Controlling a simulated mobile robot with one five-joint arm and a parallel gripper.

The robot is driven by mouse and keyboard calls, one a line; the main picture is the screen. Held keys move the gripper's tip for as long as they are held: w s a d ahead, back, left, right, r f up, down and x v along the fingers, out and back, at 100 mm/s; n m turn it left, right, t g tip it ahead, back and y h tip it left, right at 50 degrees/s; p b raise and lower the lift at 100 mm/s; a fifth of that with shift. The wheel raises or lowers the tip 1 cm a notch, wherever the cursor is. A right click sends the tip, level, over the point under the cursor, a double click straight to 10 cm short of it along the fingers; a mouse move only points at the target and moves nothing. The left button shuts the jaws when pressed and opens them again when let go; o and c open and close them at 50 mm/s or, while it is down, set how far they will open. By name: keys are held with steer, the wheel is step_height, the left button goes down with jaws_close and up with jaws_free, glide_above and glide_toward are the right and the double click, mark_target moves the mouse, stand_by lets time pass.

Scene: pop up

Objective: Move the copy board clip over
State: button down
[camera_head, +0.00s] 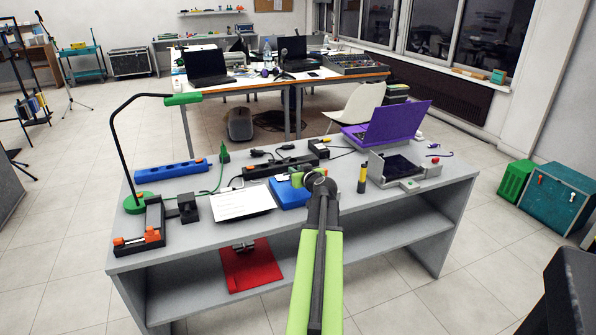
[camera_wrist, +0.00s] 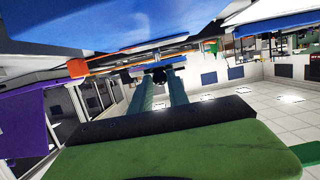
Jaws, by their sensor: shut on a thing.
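My gripper (camera_head: 316,180) is over the middle of the grey desk, at the right end of a blue board-like thing (camera_head: 288,194). My own arm hides part of that spot. In the wrist view my gripper (camera_wrist: 160,76) is shut, its fingertips on a thin dark and orange bar, which I take for the copy board clip (camera_wrist: 110,61). The bar runs along the lower edge of a large blue surface (camera_wrist: 150,25). The exact contact at the fingertips is small and partly hidden.
A sheet of paper (camera_head: 240,203) lies left of the blue thing. A yellow and black cylinder (camera_head: 362,178) and a purple laptop (camera_head: 388,124) stand to the right. A green lamp (camera_head: 138,203) and a blue power strip (camera_head: 170,170) are at left. The desk's front right is clear.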

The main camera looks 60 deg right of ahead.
steer(key=shift+w+d+r+p, duration=0.35)
steer(key=shift+w+d+r, duration=0.1)
steer(key=shift+r, duration=0.1)
steer(key=shift+w, duration=0.1)
